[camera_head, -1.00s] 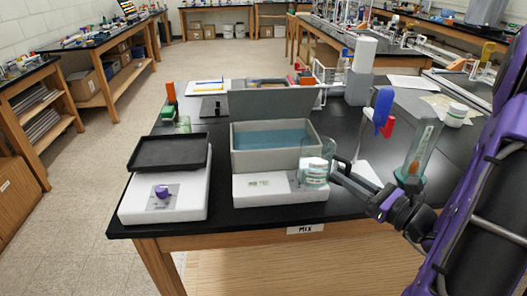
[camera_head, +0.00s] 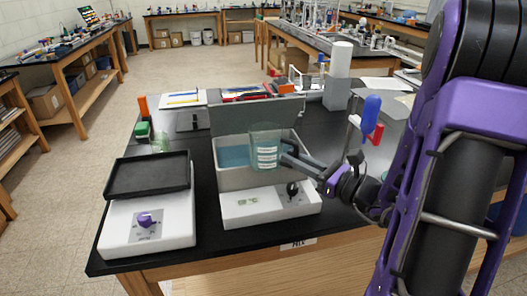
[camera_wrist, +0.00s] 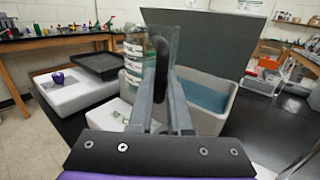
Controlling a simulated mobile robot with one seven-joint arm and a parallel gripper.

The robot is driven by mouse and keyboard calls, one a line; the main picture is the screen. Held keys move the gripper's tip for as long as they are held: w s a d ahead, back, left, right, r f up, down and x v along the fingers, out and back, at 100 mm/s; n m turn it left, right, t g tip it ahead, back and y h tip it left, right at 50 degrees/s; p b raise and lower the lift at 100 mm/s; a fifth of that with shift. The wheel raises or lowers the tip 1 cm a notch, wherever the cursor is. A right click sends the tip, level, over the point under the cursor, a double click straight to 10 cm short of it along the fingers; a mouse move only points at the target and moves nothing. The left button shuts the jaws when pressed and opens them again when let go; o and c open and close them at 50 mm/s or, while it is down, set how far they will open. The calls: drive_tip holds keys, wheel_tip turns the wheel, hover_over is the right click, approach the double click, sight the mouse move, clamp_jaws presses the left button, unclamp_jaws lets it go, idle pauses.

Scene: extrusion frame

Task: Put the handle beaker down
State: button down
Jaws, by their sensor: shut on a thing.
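The handle beaker (camera_head: 265,148) is clear with white markings and looks upright. My gripper (camera_head: 286,155) is shut on it from the right and holds it up in front of the grey water bath, above its white base. In the wrist view the beaker (camera_wrist: 134,75) shows behind and left of my gripper's fingers (camera_wrist: 161,75), which close around its dark handle. The fingers hide part of the beaker.
The open bath (camera_head: 233,178) holds blue water, with its lid (camera_head: 255,115) raised behind. Left is a white device with a black tray top (camera_head: 148,175) and purple knob (camera_head: 145,219). A blue-and-red tool (camera_head: 371,115) stands right. Bare black tabletop (camera_head: 205,160) lies between the devices.

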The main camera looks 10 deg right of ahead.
sight(277, 151)
drive_tip(key=x, duration=0.5)
drive_tip(key=shift+w+a, duration=0.15)
drive_tip(key=shift+w, duration=0.05)
drive_tip(key=w+a, duration=0.1)
drive_tip(key=w+a+f, duration=0.1)
drive_tip(key=w, duration=0.1)
drive_tip(key=shift+w+a, duration=0.1)
drive_tip(key=shift+a, duration=0.1)
drive_tip(key=shift+f, duration=0.35)
drive_tip(key=shift+f, duration=0.1)
drive_tip(key=shift+f+b, duration=0.5)
drive_tip(key=shift+b, duration=0.05)
drive_tip(key=c, duration=0.9)
unclamp_jaws()
drive_tip(key=shift+o, duration=0.2)
